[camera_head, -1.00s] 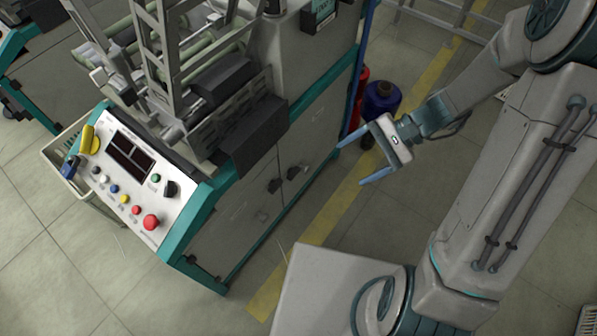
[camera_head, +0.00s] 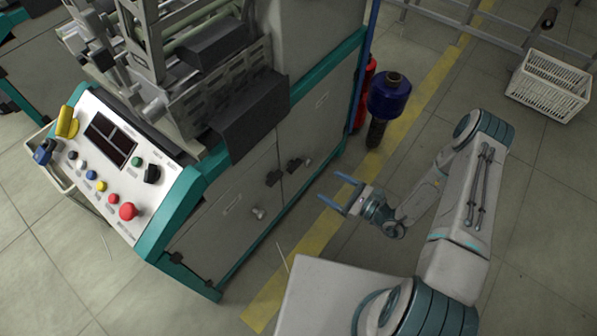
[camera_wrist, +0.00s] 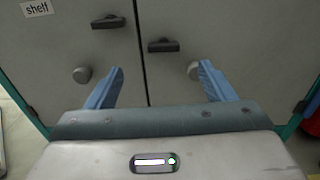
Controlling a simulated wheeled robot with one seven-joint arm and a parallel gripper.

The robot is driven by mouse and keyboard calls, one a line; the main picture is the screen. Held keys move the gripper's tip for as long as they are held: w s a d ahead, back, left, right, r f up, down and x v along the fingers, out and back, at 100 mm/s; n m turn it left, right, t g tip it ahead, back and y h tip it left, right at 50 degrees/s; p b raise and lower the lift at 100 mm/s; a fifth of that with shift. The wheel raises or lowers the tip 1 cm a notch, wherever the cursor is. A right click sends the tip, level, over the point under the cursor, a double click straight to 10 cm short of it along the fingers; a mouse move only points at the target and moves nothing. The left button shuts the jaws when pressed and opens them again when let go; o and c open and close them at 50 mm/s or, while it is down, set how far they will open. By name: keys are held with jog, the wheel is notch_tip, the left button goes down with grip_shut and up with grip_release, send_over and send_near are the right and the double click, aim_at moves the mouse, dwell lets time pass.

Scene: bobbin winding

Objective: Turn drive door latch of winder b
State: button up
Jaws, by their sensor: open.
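The winder (camera_head: 190,235) has two grey doors low on its side. Two dark bar handles flank the door seam, on the left door (camera_head: 273,178) and right door (camera_head: 293,165); the wrist view shows the left handle (camera_wrist: 109,22) and right handle (camera_wrist: 163,46). Below them are a left round knob (camera_wrist: 82,75) and right round knob (camera_wrist: 194,70). The left door is labelled "shelf" (camera_wrist: 37,8); I cannot read the right label. My gripper (camera_head: 333,189) is open and empty, its blue fingers pointing at the doors. In the wrist view the right fingertip overlaps the right knob's edge; contact is unclear.
A control panel (camera_head: 113,165) with a red button faces left. A blue spool (camera_head: 389,95) and a red cylinder (camera_head: 367,85) stand beyond the winder's right corner. A white crate (camera_head: 548,86) lies at the back right.

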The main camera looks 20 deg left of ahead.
aim_at(298, 167)
jog(key=shift+m+t, duration=0.3)
jog(key=x, duration=0.4)
jog(key=f+b+x, duration=0.1)
jog(key=x, duration=0.4)
jog(key=f+b+x, duration=0.1)
jog(key=x, duration=0.3)
jog(key=shift+w+a, duration=0.2)
jog(key=shift+a, duration=0.1)
jog(key=c, duration=1)
